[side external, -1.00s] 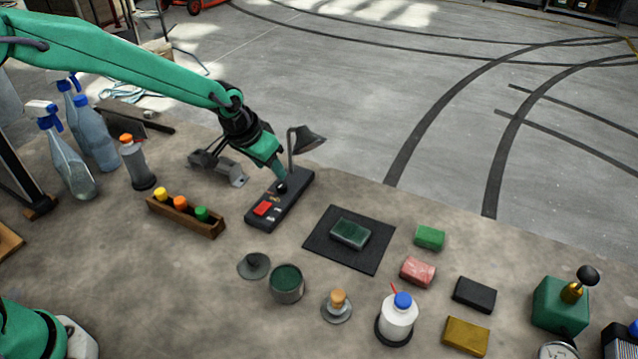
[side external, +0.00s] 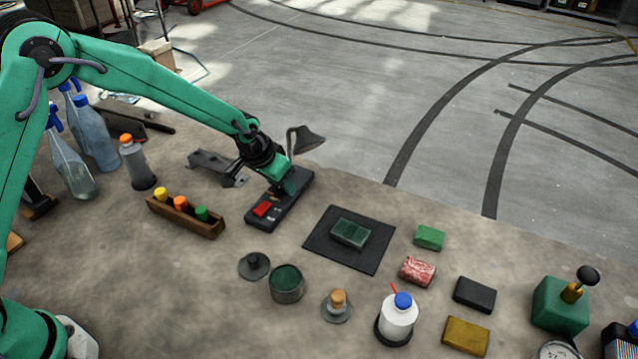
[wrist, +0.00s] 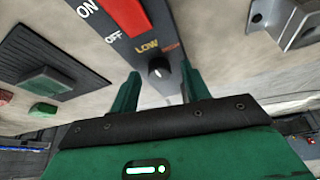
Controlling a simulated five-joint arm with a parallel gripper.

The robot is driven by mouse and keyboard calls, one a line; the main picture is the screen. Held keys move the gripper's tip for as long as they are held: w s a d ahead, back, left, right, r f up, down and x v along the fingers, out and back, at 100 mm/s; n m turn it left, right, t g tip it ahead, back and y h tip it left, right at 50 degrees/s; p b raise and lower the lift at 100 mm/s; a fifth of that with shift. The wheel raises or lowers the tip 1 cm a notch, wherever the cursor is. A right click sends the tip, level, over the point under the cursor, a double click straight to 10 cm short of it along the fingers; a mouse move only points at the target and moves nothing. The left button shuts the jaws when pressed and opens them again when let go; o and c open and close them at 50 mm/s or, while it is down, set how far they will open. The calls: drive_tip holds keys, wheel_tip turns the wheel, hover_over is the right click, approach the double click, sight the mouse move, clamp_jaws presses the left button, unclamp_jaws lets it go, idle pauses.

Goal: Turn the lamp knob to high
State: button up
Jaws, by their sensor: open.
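The lamp base (side external: 262,213) is a dark bar on the bench, with a small lamp (side external: 305,140) at its far end. In the wrist view the black lamp knob (wrist: 158,68) has a white mark and sits by a yellow LOW label and a smaller red label I cannot read. I cannot tell which setting the mark points to. My gripper (wrist: 160,88) is open, its two green fingers either side of the knob; contact is not clear. In the side view my gripper (side external: 290,184) is down at the base and hides the knob.
A red switch (side external: 262,208) marked ON and OFF is on the same base. A metal bracket (side external: 213,163) lies just left. A wooden bottle rack (side external: 185,220) and a dark mat (side external: 325,252) with a green block (side external: 350,233) are nearby.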

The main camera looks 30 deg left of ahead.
drive_tip(key=shift+c, duration=0.5)
drive_tip(key=c, duration=0.9)
drive_tip(key=shift+a+m, duration=0.15)
drive_tip(key=shift+m, duration=1.25)
drive_tip(key=shift+w, duration=0.1)
drive_tip(key=o, duration=1)
drive_tip(key=shift+r, duration=0.1)
drive_tip(key=v, duration=0.7)
drive_tip(key=shift+s+r, duration=0.25)
drive_tip(key=shift+r, duration=0.05)
